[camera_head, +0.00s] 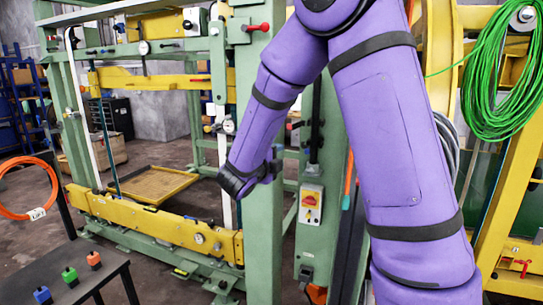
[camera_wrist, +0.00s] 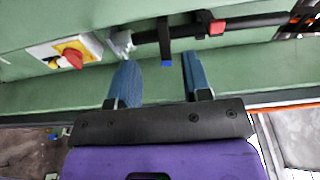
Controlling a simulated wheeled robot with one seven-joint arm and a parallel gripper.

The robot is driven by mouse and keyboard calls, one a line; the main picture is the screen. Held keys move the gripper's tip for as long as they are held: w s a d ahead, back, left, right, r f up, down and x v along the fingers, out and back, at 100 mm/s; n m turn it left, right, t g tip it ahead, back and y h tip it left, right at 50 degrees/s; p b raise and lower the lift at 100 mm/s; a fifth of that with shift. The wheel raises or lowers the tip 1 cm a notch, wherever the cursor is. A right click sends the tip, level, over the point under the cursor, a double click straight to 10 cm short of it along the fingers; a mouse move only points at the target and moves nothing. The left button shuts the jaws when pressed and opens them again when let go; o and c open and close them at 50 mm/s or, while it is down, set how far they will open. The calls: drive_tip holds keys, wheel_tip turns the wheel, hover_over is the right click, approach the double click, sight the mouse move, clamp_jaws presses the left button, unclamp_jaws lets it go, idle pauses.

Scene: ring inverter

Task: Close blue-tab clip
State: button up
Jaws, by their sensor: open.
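The blue-tab clip (camera_wrist: 164,42) shows in the wrist view as a narrow black piece lying across a black bar (camera_wrist: 250,23). Its blue tab (camera_wrist: 167,63) is at the lower end, off the bar. My gripper (camera_wrist: 157,62) is open, with one blue finger on each side of the tab. The tab looks closer to the right finger; I cannot tell whether either finger touches it.
A second black clip with a red tab (camera_wrist: 217,27) sits close on the right. A red-and-yellow switch (camera_wrist: 72,55) on a white plate is at the left, also in the head view (camera_head: 311,201). A green cable coil (camera_head: 500,75) hangs far right.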

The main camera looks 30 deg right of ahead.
drive_tip(key=s+a+r+n+t+y, duration=0.4)
drive_tip(key=a+r+n+t+y, duration=0.2)
drive_tip(key=a+r+n+y, duration=0.6)
drive_tip(key=s+f+n+g+y, duration=0.1)
drive_tip(key=s+n+g+y, duration=0.1)
drive_tip(key=s+n, duration=0.5)
drive_tip(key=s+a+f+n+g+y, duration=0.1)
drive_tip(key=s+f+n+g+y, duration=0.1)
drive_tip(key=s+n, duration=0.5)
drive_tip(key=shift+s+f+g+y, duration=0.2)
drive_tip(key=shift+s+g+y, duration=0.5)
drive_tip(key=shift+y, duration=0.1)
